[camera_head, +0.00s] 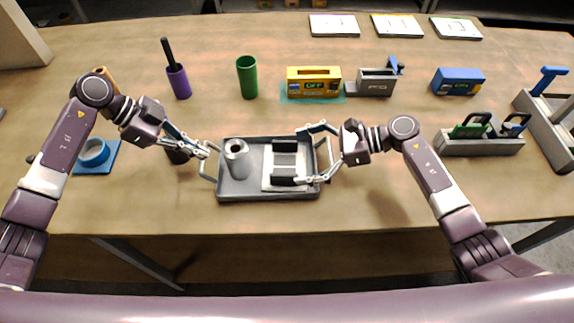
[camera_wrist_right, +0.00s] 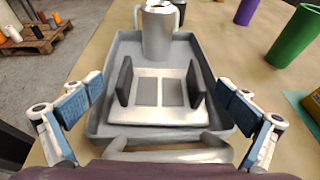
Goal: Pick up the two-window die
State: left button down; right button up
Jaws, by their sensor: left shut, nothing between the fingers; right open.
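A pale plate with two dark rectangular windows (camera_wrist_right: 160,112) lies in the grey tray (camera_wrist_right: 108,65), between two black upright blocks. It also shows in the head view (camera_head: 267,181). A green-handled piece (camera_head: 470,126) and a blue-handled piece (camera_head: 514,126) stand in the grey rack (camera_head: 480,147) at right; their windows cannot be made out. My right gripper (camera_head: 305,155) is open and empty over the tray's right side, its fingers spread wide around the plate. It also shows in the wrist view (camera_wrist_right: 160,105). My left gripper (camera_head: 205,150) is shut and empty, left of the tray.
A grey metal cylinder (camera_head: 236,160) stands in the tray's left part. Free table lies right of the tray.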

aim_at(295, 167)
pick_arm(q)
jog(key=shift+a+f, duration=0.15)
pick_arm(e)
jog(key=shift+a+f, duration=0.2)
jog(key=shift+a, duration=0.25)
jog(key=c, duration=1.5)
jog(key=shift+o, duration=0.2)
notch_tip(295, 167, up, 10)
jog(key=shift+w+r, duration=0.1)
jog(key=shift+r, duration=0.1)
